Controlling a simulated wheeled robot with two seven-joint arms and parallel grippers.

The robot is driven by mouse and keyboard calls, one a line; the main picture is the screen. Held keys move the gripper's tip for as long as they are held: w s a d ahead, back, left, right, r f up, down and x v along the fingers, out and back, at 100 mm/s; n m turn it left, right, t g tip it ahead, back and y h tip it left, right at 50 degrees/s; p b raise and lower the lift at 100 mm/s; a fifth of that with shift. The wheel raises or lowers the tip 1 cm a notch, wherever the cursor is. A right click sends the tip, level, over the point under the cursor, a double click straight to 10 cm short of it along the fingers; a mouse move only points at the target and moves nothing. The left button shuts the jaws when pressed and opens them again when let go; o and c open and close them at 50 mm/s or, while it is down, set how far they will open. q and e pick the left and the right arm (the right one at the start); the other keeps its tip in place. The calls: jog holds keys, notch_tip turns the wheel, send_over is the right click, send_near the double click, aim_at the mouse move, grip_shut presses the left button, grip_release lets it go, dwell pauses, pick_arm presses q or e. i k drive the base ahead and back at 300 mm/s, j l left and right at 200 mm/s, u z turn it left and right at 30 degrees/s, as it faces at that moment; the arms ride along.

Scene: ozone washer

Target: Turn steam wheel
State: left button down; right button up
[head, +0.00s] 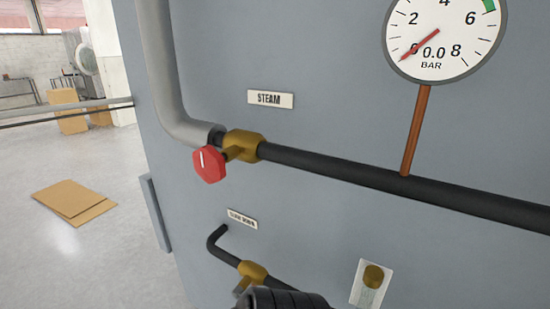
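The red steam wheel (209,164) sits on a brass valve (241,146) in the black and grey steam pipe, left of the middle of the head view. A white mark shows on its face. The STEAM label (270,98) is above it on the grey panel. Nothing touches the wheel.
A pressure gauge (445,35) at upper right has its needle near 0 and reads 0.0 BAR. A lower brass valve (252,271) and a brass knob (373,276) are below. Flat cardboard (75,201) lies on the floor at left. The space around the red wheel is clear.

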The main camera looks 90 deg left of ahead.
aim_at(210, 165)
jog(key=u, duration=0.95)
jog(key=k+j+u, duration=0.1)
jog(key=u, duration=0.8)
jog(key=j+u, duration=0.1)
jog(key=u, duration=0.85)
jog(key=j, duration=0.1)
